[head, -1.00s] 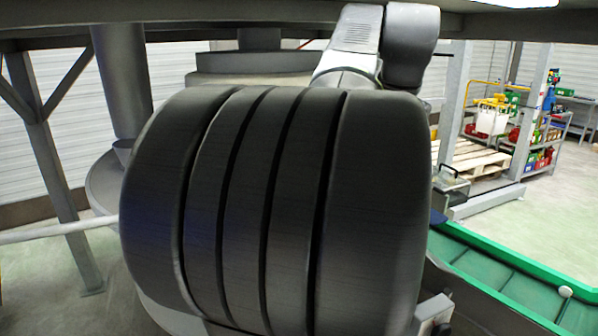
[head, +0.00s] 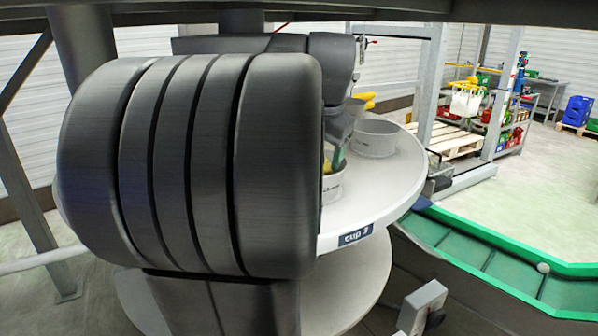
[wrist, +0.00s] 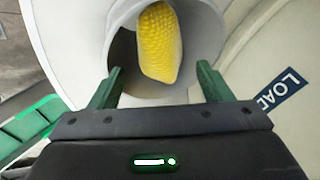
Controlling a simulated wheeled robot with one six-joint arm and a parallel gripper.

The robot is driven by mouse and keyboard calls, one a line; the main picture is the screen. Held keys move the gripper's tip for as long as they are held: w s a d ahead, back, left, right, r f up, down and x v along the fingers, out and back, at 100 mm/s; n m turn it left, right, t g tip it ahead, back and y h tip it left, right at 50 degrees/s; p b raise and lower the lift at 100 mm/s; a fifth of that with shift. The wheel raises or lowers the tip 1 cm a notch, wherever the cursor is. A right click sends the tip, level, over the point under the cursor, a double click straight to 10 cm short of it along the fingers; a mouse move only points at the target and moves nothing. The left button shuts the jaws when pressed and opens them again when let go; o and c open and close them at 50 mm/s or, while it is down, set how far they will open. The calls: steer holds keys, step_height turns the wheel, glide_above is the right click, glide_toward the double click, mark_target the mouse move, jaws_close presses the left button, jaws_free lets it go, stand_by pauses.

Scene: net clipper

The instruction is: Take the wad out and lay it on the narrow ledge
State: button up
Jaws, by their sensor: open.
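I cannot make out a wad or a narrow ledge in either view.
A round pale table (head: 400,190) carries a "cup" label (head: 356,235) and another grey cup (head: 375,138). A yellow item (head: 362,101) shows behind that cup. A green-edged conveyor (head: 480,255) runs at the right. A beam crosses overhead. A "LOAD" label (wrist: 278,96) shows in the wrist view.

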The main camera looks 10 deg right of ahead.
steer(key=shift+a+p+x, duration=0.15)
steer(key=shift+p+x, duration=0.15)
steer(key=shift+x, duration=1.05)
steer(key=shift+a+p+x, duration=0.15)
steer(key=shift+p+x, duration=0.1)
steer(key=shift+x, duration=1.1)
steer(key=shift+s, duration=0.1)
steer(key=c, duration=0.7)
